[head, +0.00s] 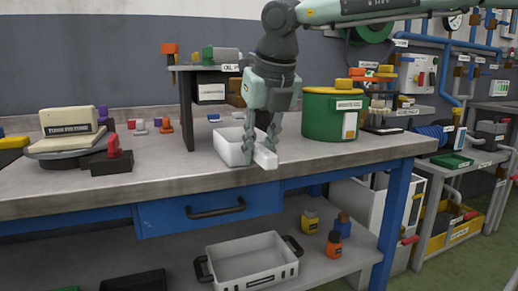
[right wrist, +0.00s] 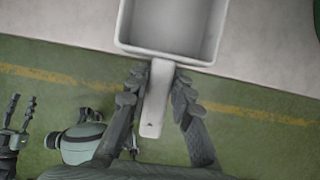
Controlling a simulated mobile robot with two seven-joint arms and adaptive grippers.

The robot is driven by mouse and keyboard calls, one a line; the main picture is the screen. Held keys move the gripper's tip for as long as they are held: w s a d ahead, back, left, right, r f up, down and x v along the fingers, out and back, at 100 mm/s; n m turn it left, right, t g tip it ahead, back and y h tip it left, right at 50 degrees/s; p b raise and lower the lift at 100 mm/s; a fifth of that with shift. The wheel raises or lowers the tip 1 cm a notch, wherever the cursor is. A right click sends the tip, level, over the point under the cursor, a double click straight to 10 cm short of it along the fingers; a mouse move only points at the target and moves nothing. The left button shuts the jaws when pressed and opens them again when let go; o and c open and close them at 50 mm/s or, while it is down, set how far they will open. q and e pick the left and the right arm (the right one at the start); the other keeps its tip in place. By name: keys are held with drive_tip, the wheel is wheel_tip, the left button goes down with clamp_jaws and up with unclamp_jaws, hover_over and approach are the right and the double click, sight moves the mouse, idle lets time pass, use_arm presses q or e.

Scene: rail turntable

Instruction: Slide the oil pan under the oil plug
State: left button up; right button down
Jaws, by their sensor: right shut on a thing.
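The oil pan, a white rectangular pan with a handle (head: 232,150), rests on the grey workbench at its front edge, below and in front of a raised shelf labelled "OIL P..." (head: 231,68). The pan also shows in the right wrist view (right wrist: 173,28). My right gripper (head: 264,156) comes down from above with its fingers on both sides of the pan's handle (right wrist: 155,95), shut on it. The oil plug itself I cannot make out; the gripper covers part of the shelf. My left gripper (right wrist: 20,115) shows only at the right wrist view's lower left, fingers apart and empty.
A green canister (head: 335,113) stands right of the pan. Dark shelf posts (head: 187,112) flank the space behind the pan. A red-handled block (head: 112,158) and a round turntable (head: 70,152) are on the left. Bare benchtop lies left of the pan.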

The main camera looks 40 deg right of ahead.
drive_tip(key=shift+f, duration=0.1)
drive_tip(key=c, duration=1.3)
unclamp_jaws()
drive_tip(key=shift+o, duration=0.2)
drive_tip(key=v, duration=1.2)
